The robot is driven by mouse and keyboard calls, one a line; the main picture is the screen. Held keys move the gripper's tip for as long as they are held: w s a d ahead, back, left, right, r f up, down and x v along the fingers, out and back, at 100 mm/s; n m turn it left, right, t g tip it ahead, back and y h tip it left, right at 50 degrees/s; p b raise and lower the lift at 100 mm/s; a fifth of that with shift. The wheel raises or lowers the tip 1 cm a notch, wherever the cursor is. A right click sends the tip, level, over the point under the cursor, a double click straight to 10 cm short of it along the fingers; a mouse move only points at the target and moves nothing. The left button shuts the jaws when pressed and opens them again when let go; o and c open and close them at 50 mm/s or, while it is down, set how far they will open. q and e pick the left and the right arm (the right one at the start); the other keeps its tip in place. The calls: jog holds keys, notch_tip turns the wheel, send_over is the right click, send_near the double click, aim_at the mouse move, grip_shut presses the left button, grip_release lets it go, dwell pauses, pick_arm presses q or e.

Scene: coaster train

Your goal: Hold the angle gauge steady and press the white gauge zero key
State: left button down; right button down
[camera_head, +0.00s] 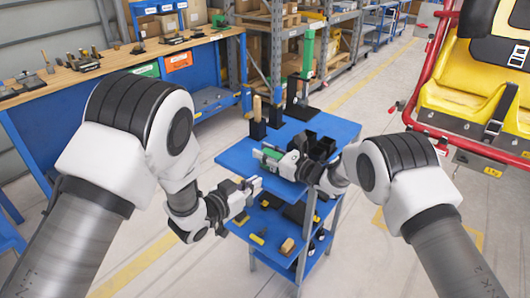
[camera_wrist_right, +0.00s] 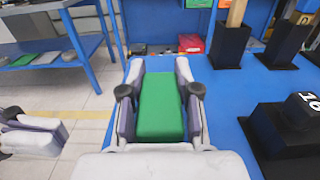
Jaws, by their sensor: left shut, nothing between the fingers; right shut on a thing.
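The angle gauge, a green block (camera_head: 271,153), is held above the left part of the blue cart top. My right gripper (camera_head: 267,160) is shut on it. In the right wrist view the green gauge (camera_wrist_right: 160,105) lies lengthwise between the two fingers. The white zero key cannot be made out in either view. My left gripper (camera_head: 257,183) is shut and empty, at the cart's left edge, a little lower than the gauge in the head view and apart from it. Its fingers also show at the left of the right wrist view (camera_wrist_right: 35,136).
The blue cart top (camera_head: 340,128) carries black holders (camera_head: 258,130), one with a wooden handle, and dark bins (camera_head: 322,146). Its lower shelf (camera_head: 270,232) holds small tools. A workbench (camera_head: 60,84) stands at the left, a yellow coaster seat (camera_head: 455,90) at the right.

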jog(key=c, duration=0.7)
grip_release()
jog(key=shift+c, duration=0.2)
jog(key=shift+d, duration=0.1)
jog(key=v, duration=1.2)
